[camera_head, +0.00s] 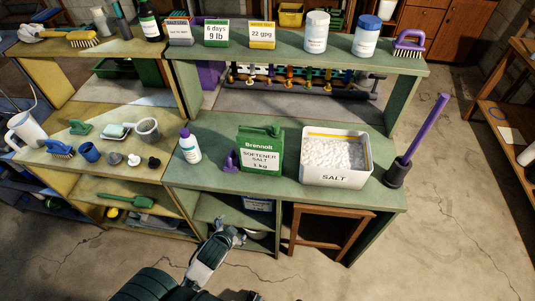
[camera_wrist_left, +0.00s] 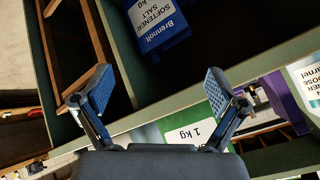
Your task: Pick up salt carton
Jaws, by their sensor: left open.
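The green salt carton (camera_head: 261,152), labelled Brennolt softener salt 1 kg, stands upright on the green bench. Part of its label face (camera_wrist_left: 188,130) shows upside down at the lower edge of the left wrist view. My left gripper (camera_head: 230,230) is in front of the bench, lower than the carton and apart from it. In the left wrist view my left gripper (camera_wrist_left: 150,92) has its two fingers spread wide with nothing between them. A blue softener salt carton (camera_head: 257,204) sits on the shelf under the bench; it also shows in the wrist view (camera_wrist_left: 160,27).
A white salt bin (camera_head: 336,179) stands right of the green carton, with a purple-handled brush (camera_head: 420,140) beyond it. A purple item (camera_head: 231,161) and a purple-capped bottle (camera_head: 190,147) stand to its left. A wooden stool (camera_head: 325,211) is under the bench.

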